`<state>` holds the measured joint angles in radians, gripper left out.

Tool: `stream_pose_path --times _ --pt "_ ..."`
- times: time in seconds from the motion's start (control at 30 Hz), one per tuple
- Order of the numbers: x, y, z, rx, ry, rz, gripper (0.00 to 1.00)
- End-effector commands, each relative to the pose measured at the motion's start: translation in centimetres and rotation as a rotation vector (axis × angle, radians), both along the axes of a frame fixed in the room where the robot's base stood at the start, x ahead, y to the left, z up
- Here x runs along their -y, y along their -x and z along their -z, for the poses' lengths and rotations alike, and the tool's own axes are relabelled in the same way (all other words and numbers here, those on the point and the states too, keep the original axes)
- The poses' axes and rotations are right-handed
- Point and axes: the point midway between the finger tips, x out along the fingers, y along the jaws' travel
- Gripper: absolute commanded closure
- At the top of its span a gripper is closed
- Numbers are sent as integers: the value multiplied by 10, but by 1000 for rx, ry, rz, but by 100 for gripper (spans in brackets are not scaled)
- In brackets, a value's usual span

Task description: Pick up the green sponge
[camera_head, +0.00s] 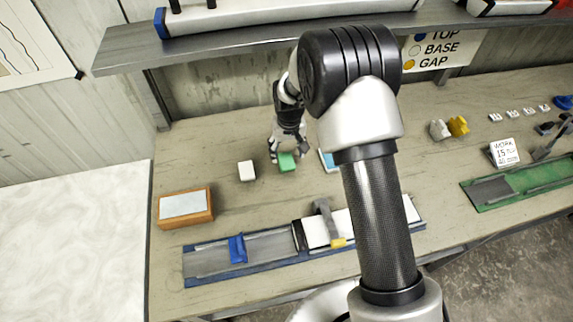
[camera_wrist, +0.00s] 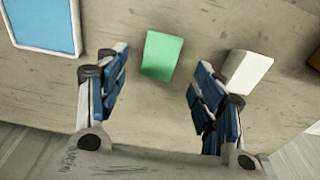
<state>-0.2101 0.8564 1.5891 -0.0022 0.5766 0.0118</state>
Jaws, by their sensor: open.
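The green sponge (camera_head: 287,162) lies on the wooden bench. It also shows in the wrist view (camera_wrist: 162,55), just ahead of and between the open fingers. My gripper (camera_head: 288,152) is over the bench at the sponge, pointing down, its fingers apart. In the wrist view my gripper (camera_wrist: 160,95) is open and empty, and the sponge touches neither finger there. From the head view I cannot tell the exact height of the fingertips above the bench.
A white block (camera_head: 247,171) lies left of the sponge; it shows beside the right finger in the wrist view (camera_wrist: 245,72). An orange box (camera_head: 185,208) and a blue tray (camera_head: 270,254) lie nearer. A shelf (camera_head: 240,32) overhangs behind.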

Motion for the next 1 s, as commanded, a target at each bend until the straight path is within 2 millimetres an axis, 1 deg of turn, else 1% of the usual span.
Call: stream_pose_path --times 0.03,0.1,0.37,0.63,0.73,0.9,1.0 --pt "0 -1 10 -1 0 0 38" --pt "0 -3 17 1 0 0 38" --pt "-1 -4 31 0 0 0 38" --pt "-3 -10 70 0 0 0 38" --pt "-3 -12 74 1 0 0 38" --pt "-3 -12 73 2 0 0 38" --pt "-3 -11 73 2 0 0 45"
